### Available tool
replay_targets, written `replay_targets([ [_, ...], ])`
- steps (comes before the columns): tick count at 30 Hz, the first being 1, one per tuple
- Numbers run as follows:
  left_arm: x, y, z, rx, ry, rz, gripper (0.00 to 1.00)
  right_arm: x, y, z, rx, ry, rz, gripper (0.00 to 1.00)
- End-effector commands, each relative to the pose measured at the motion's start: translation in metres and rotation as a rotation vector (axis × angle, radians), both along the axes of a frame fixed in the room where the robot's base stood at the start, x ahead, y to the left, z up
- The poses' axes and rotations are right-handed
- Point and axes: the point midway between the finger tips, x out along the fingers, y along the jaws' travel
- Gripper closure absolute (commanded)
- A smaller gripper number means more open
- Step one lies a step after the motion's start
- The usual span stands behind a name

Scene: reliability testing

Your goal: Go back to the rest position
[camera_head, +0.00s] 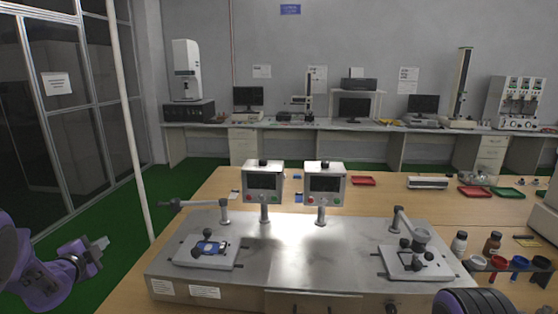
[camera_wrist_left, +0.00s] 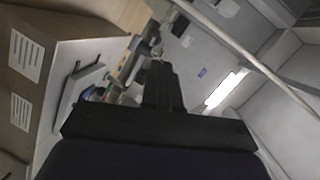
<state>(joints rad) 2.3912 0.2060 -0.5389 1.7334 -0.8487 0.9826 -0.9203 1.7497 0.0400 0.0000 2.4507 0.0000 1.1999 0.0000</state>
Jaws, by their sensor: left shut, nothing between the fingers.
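My left gripper (camera_head: 101,243) is at the left of the head view, off the left side of the steel test machine. It is shut and empty and touches nothing that I can see. In the left wrist view its dark fingers (camera_wrist_left: 158,70) are together in the middle, with the machine's side at the left. A rounded dark and purple part of my right arm shows at the bottom right of the head view; the right gripper itself is not in view.
Bottles and coloured rings (camera_head: 498,262) stand at the right. A white pole (camera_head: 128,120) rises behind my left arm.

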Motion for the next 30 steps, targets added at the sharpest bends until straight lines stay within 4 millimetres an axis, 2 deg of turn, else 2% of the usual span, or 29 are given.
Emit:
replay_targets([
  [3, -0.006, 0.004, -0.002, -0.125, -0.032, 0.056, 1.00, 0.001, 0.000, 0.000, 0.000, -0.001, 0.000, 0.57],
  [7, -0.015, -0.002, -0.015, -0.332, -0.075, 0.138, 1.00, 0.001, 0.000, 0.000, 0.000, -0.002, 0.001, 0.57],
  [11, -0.030, -0.021, -0.049, -0.580, -0.091, 0.239, 1.00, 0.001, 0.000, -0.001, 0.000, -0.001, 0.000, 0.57],
  [17, -0.069, -0.057, -0.121, -0.900, -0.065, 0.421, 1.00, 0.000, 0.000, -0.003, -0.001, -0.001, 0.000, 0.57],
  [20, -0.104, -0.080, -0.168, -1.051, -0.032, 0.552, 1.00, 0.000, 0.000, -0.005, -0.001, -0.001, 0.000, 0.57],
  [23, -0.159, -0.111, -0.224, -1.189, 0.023, 0.729, 1.00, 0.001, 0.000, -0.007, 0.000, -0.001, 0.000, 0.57],
  [24, -0.187, -0.124, -0.246, -1.232, 0.050, 0.809, 1.00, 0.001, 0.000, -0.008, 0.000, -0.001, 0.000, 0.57],
  [26, -0.230, -0.142, -0.274, -1.269, 0.096, 0.926, 1.00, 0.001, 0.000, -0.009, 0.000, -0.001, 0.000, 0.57],
  [27, -0.261, -0.154, -0.290, -1.280, 0.130, 1.001, 1.00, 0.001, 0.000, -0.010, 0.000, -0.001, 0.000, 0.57],
  [30, -0.329, -0.179, -0.319, -1.254, 0.234, 1.140, 1.00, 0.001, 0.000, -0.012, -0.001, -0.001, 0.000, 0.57],
])
